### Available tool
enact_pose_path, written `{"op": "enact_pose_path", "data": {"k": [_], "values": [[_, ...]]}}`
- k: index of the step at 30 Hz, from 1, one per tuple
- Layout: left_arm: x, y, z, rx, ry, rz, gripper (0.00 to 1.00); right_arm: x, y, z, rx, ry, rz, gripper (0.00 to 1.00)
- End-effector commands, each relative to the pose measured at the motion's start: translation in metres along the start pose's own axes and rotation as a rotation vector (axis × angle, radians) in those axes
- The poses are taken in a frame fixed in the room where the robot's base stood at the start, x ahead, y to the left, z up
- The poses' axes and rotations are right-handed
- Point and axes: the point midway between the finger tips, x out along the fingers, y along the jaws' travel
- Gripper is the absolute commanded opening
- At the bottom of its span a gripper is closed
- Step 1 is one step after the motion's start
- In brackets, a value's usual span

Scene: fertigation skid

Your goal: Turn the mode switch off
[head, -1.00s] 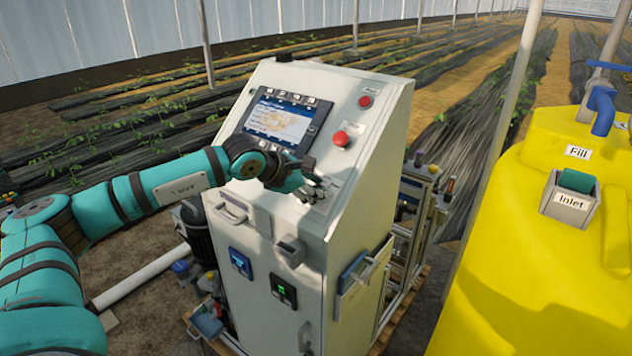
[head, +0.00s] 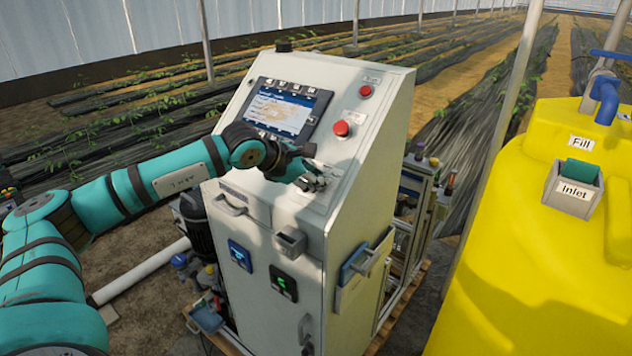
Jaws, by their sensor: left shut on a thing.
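My left gripper (head: 312,178) is at the lower part of the sloped panel of the white control cabinet (head: 365,105). Its fingers are shut on a small control there, below the screen. The gripper hides most of that control, so I cannot read its label or its position; by its place it may be the mode switch. My right gripper is not in the head view.
Above the gripper are a screen (head: 284,112), a red mushroom button (head: 341,128) and a smaller red button (head: 366,91). A handle (head: 229,207) and small grey box (head: 290,243) stick out of the cabinet front. A yellow tank (head: 530,250) stands right.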

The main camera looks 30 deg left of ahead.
Motion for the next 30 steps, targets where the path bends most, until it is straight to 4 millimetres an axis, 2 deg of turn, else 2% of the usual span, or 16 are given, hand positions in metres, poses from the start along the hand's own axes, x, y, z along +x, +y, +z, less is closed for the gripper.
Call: {"op": "enact_pose_path", "data": {"k": [1, 12, 21, 30], "values": [[0.005, -0.003, -0.004, -0.024, -0.003, 0.008, 0.0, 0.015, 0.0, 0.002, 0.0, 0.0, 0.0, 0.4], [0.006, -0.002, -0.005, -0.331, -0.006, 0.074, 0.0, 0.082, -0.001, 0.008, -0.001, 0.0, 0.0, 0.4], [0.004, 0.001, -0.003, -0.609, -0.006, 0.135, 0.0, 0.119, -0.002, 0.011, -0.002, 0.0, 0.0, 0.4], [0.002, 0.003, -0.003, -0.888, -0.003, 0.196, 0.0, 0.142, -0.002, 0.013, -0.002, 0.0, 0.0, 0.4]]}}
